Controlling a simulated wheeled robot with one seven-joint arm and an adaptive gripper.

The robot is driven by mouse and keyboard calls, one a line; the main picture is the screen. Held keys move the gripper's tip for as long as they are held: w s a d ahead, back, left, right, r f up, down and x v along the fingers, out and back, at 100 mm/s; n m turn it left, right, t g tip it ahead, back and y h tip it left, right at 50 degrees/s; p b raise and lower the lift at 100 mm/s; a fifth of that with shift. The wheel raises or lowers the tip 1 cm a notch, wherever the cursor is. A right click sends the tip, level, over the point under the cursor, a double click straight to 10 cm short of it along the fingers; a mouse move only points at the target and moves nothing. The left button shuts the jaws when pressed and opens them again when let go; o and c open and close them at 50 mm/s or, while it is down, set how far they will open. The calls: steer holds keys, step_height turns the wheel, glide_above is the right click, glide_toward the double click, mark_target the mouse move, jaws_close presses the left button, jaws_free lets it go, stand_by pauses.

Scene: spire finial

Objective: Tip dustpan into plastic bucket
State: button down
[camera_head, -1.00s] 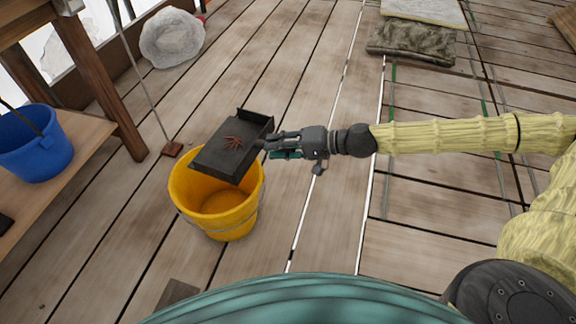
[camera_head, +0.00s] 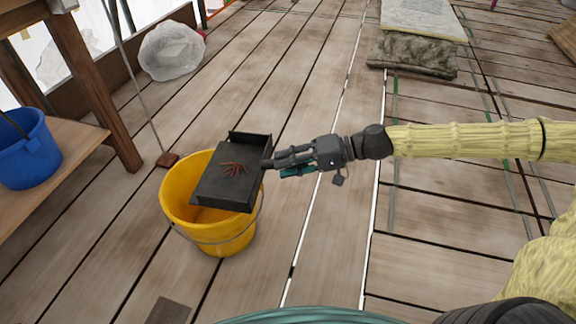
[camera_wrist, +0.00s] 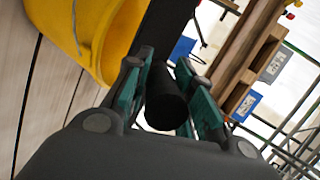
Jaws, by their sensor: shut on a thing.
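A black dustpan (camera_head: 222,190) is held over the yellow plastic bucket (camera_head: 215,243) in the head view. Several reddish-brown scraps (camera_head: 234,168) lie on the dustpan. My gripper (camera_head: 272,165) is to the right of the dustpan and shut on its handle. In the wrist view the dark round handle (camera_wrist: 165,98) sits between the teal finger pads of my gripper (camera_wrist: 165,85). The bucket (camera_wrist: 90,35) shows at the upper left there. The bucket stands upright on the planks. The dustpan hides part of its opening and inside.
A blue bucket (camera_head: 30,150) stands on a wooden bench (camera_head: 60,165) at the left. A clear plastic bag (camera_head: 170,50) lies on the plank floor farther back. Stacked sacks (camera_head: 412,55) lie at the back right. The planks right of the yellow bucket are mostly clear.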

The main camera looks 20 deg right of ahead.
steer(key=shift+w+a+r+h+p, duration=0.15)
steer(key=shift+r+p, duration=0.2)
steer(key=shift+p, duration=0.55)
steer(key=shift+w+a+r+h+p, duration=0.15)
steer(key=shift+r+p, duration=0.2)
steer(key=shift+p, duration=0.55)
steer(key=r+p, duration=0.1)
steer(key=p, duration=0.3)
steer(key=shift+a+g, duration=0.25)
steer(key=shift+g, duration=0.05)
steer(key=p, duration=0.2)
steer(key=shift+w+a+r+h+p, duration=0.1)
steer(key=shift+a+r+h+p, duration=0.1)
steer(key=shift+h+p, duration=0.2)
steer(key=p, duration=0.3)
steer(key=r+h+p, duration=0.1)
steer(key=p, duration=0.2)
steer(key=shift+w+a+r, duration=0.25)
steer(key=shift+a, duration=0.15)
